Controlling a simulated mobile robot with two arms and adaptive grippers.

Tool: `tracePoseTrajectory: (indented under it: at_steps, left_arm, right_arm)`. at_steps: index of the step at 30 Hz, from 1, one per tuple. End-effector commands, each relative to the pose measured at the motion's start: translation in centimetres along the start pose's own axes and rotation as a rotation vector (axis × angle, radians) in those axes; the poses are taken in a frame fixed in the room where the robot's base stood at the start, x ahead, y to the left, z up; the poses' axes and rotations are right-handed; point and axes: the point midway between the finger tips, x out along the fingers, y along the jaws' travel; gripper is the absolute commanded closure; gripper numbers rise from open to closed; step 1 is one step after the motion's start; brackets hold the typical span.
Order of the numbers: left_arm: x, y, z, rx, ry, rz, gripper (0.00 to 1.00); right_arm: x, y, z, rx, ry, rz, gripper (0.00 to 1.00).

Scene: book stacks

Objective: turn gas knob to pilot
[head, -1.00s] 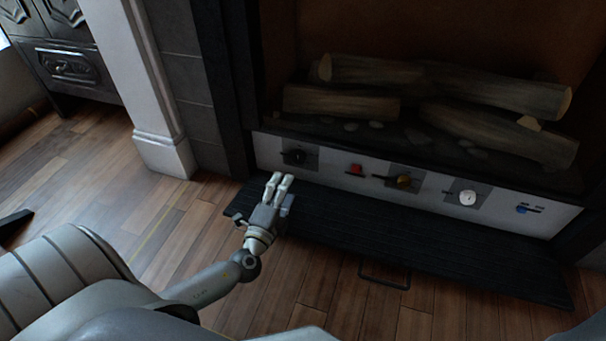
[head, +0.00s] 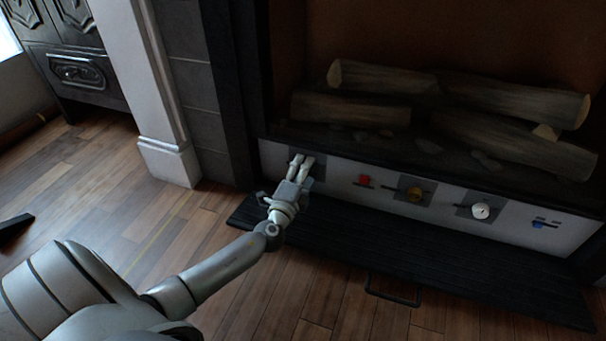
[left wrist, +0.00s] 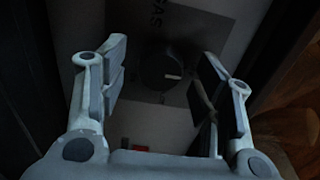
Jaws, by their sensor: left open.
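The gas knob (left wrist: 160,72) is a round black knob with a pale pointer line, on a grey plate marked "GAS" in the left wrist view. In the head view it is hidden behind my left gripper (head: 302,160); only parts of its grey plate (head: 318,172) show. My left gripper (left wrist: 165,90) is open, with one finger on either side of the knob in the wrist view. I cannot tell whether the fingers touch it. My right gripper is in neither view.
Logs (head: 480,100) lie above. A dark fold-down panel (head: 400,250) with a handle (head: 393,290) lies below.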

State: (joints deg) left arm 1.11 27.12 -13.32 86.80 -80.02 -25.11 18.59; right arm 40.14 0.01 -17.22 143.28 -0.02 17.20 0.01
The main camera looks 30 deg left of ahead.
Motion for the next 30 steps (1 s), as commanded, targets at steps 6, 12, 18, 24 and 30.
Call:
tracePoseTrajectory:
  at_steps: [6, 12, 18, 24, 30]
  left_arm:
    - [0.02, -0.02, -0.03, 0.000, 0.000, 0.000, 0.41]
    - [0.00, -0.02, -0.02, 0.000, 0.000, 0.000, 0.67]
    - [0.00, -0.01, -0.02, 0.000, 0.000, 0.000, 0.87]
    - [-0.01, -0.02, -0.02, 0.023, 0.000, 0.000, 0.87]
    - [-0.01, -0.05, -0.03, 0.108, 0.001, 0.000, 0.87]
  right_arm:
    - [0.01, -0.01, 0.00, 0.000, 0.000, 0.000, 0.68]
    - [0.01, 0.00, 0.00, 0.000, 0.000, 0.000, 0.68]
    - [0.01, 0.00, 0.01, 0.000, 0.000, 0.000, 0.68]
    - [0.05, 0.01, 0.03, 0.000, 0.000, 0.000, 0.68]
    - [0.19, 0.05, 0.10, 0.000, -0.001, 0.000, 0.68]
